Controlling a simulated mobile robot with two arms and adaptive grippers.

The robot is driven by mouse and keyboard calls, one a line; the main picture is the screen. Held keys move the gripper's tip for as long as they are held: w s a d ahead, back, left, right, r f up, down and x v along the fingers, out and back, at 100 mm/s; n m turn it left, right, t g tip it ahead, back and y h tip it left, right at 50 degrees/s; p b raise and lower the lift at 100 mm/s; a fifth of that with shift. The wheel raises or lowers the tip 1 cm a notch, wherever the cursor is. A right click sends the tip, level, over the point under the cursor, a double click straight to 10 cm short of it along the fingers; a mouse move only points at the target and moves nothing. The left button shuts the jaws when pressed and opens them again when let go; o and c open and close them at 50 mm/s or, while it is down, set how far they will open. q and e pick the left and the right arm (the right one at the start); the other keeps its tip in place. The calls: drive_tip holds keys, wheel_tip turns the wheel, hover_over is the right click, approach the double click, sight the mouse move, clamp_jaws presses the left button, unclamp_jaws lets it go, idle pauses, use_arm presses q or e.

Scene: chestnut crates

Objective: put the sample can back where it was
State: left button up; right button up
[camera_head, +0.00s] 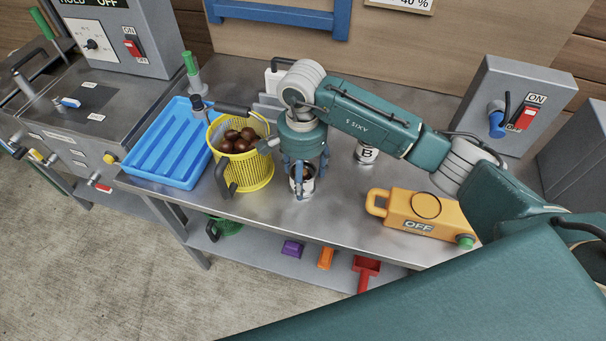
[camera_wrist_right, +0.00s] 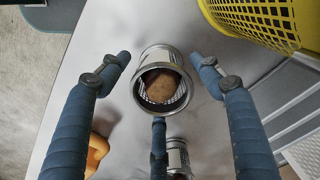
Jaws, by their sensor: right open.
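A small metal can (camera_head: 309,184) stands on the steel bench just right of the yellow basket, with something brown inside. In the right wrist view the can (camera_wrist_right: 146,101) is seen from above, and a brown lump shows in its mouth. My right gripper (camera_head: 302,172) points down over this can. Its three blue fingers are spread around the can, with gaps visible in the wrist view (camera_wrist_right: 160,82); it is open. A second can marked B (camera_head: 366,154) stands behind to the right, partly hidden by my arm. My left gripper is out of view.
The yellow mesh basket (camera_head: 252,178) of chestnuts stands close on the left, beside a blue tray (camera_head: 168,150). An orange OFF box (camera_head: 428,213) lies to the right. A grey switch box (camera_head: 515,100) stands at the back right. Several tools lie on the lower shelf (camera_head: 265,263).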

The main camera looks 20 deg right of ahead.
wheel_tip(320, 180, up, 12)
drive_tip(key=b, duration=0.2)
drive_tip(key=shift+f, duration=0.2)
idle(0.3)
